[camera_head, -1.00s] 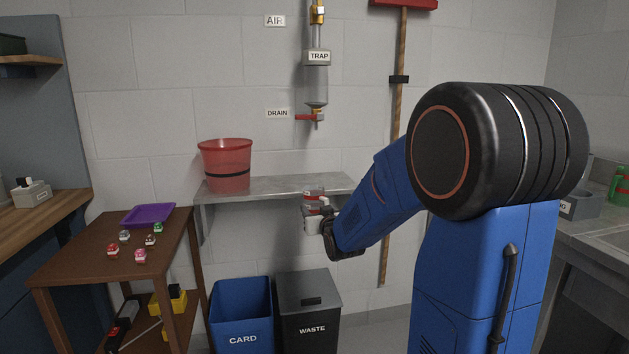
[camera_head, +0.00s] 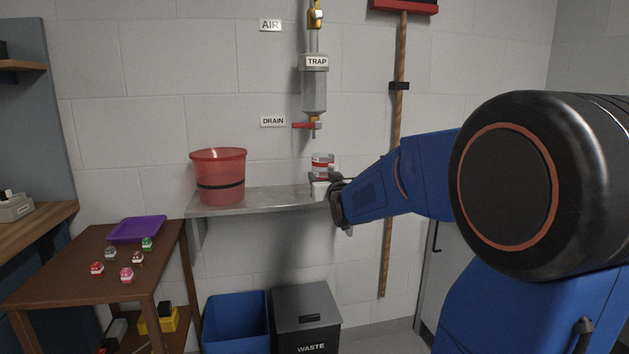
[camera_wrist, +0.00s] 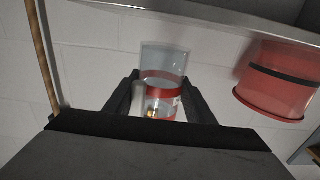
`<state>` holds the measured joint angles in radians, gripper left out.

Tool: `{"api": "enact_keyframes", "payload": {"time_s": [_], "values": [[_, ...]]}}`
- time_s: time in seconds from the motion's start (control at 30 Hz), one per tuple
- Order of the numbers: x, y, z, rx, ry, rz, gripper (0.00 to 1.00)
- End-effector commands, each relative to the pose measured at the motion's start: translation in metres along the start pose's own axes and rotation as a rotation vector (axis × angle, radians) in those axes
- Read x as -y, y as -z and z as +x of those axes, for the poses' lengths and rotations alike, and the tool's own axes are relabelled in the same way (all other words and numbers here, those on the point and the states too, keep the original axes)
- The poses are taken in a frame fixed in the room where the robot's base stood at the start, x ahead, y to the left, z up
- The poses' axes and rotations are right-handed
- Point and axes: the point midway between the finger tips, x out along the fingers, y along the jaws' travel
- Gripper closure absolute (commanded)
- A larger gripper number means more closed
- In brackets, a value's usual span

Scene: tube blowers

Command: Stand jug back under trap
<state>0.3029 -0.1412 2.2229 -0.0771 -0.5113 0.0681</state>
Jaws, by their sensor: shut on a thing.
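The jug (camera_head: 322,161) is a clear vessel with a red band. My gripper (camera_head: 322,184) is shut on it, near the right end of the steel shelf (camera_head: 270,200). In the wrist view the jug (camera_wrist: 164,65) stands between the two dark fingers of my gripper (camera_wrist: 160,98).
A red bucket (camera_head: 220,176) stands on the shelf's left part; the shelf between bucket and jug is clear. A broom handle (camera_head: 394,150) leans on the wall to the right. Blue (camera_head: 236,322) and grey (camera_head: 305,312) bins stand below.

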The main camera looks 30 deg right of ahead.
Motion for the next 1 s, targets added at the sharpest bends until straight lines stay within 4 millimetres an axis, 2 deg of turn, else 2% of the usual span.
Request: {"api": "enact_keyframes", "payload": {"time_s": [0.03,0.5,0.87,1.0], "values": [[0.000,-0.001,0.011,0.002,0.000,0.000,0.84],[0.000,-0.001,0.099,0.000,0.000,-0.001,0.84],[0.000,-0.001,0.124,0.001,0.000,-0.001,0.84],[0.000,-0.021,0.123,0.003,0.000,-0.001,0.84]]}}
